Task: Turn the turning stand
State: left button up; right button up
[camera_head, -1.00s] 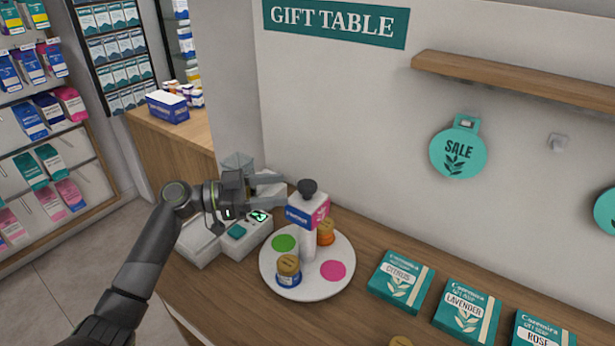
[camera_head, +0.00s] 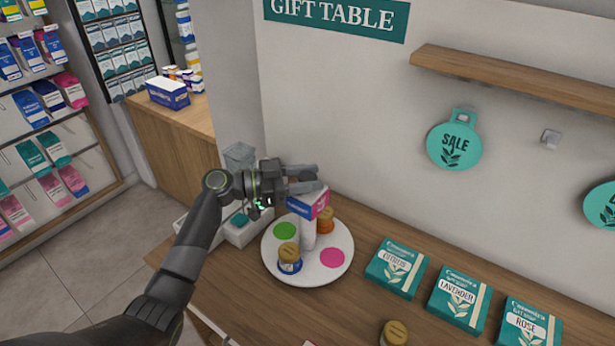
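The turning stand (camera_head: 312,275) is a round white plate on the wooden counter, with a green spot (camera_head: 285,230) and a pink spot (camera_head: 332,257). A blue jar with a tan lid (camera_head: 289,260) and an orange jar (camera_head: 325,222) stand on it. A white post (camera_head: 308,232) rises from its middle and carries a blue, white and pink box sign (camera_head: 308,203). My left gripper (camera_head: 308,181) is at the top of the post, where its fingers hide the black knob. Whether they grip the knob cannot be told. My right gripper is out of view.
Teal soap boxes (camera_head: 397,268) lie in a row right of the stand. A tan-lidded jar (camera_head: 394,333) is at the front edge. A pale device (camera_head: 243,232) sits left of the stand, under my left arm. A wooden shelf (camera_head: 520,78) is on the wall.

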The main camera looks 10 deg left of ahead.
pick_arm(q)
grip_shut()
